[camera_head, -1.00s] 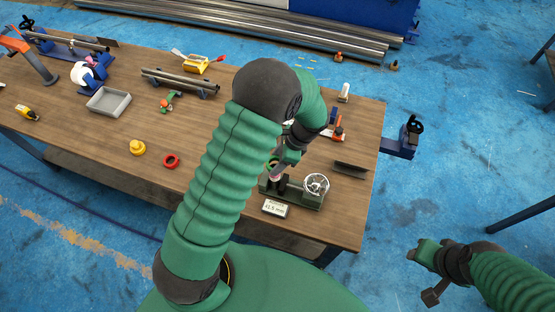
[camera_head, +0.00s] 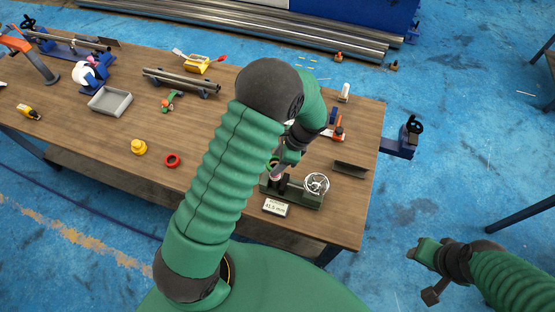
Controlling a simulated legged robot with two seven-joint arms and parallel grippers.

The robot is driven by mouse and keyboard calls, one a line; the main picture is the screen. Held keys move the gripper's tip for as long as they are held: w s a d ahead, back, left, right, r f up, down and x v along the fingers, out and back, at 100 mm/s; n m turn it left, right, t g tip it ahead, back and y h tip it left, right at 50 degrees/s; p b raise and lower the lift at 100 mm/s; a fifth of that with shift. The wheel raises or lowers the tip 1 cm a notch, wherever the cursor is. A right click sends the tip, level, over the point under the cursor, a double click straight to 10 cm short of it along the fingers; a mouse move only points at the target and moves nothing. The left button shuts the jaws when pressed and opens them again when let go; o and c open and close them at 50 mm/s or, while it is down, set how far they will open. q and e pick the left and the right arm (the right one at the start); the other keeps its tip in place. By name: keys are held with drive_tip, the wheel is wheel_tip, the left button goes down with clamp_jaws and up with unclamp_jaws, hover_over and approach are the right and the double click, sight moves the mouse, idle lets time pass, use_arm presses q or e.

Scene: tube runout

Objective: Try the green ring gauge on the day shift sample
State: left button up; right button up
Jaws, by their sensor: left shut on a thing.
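My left gripper (camera_head: 283,160) is over the right part of the bench, shut on what looks like the green ring gauge (camera_head: 271,166), of which only a small part shows. It is just above the left end of a dark green fixture (camera_head: 300,194) with a handwheel. A short piece with a pinkish end, maybe the day shift sample (camera_head: 275,178), is at that end, largely hidden. I cannot tell whether the ring is around it or above it. My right gripper (camera_head: 422,252) hangs off the bench at the lower right; its jaw opening is unclear.
A size label (camera_head: 275,207) lies before the fixture. A yellow ring gauge (camera_head: 139,147) and a red ring (camera_head: 171,160) lie left of my arm. A grey tray (camera_head: 109,101) and a tube stand (camera_head: 181,83) are farther back. A dark angled plate (camera_head: 350,168) is right of the fixture.

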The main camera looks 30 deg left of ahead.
use_arm(q)
drive_tip(key=shift+f+b, duration=0.9)
drive_tip(key=shift+f, duration=0.7)
drive_tip(key=shift+r, duration=0.15)
idle(0.6)
wheel_tip(320, 180, up, 7)
drive_tip(key=p, duration=0.6)
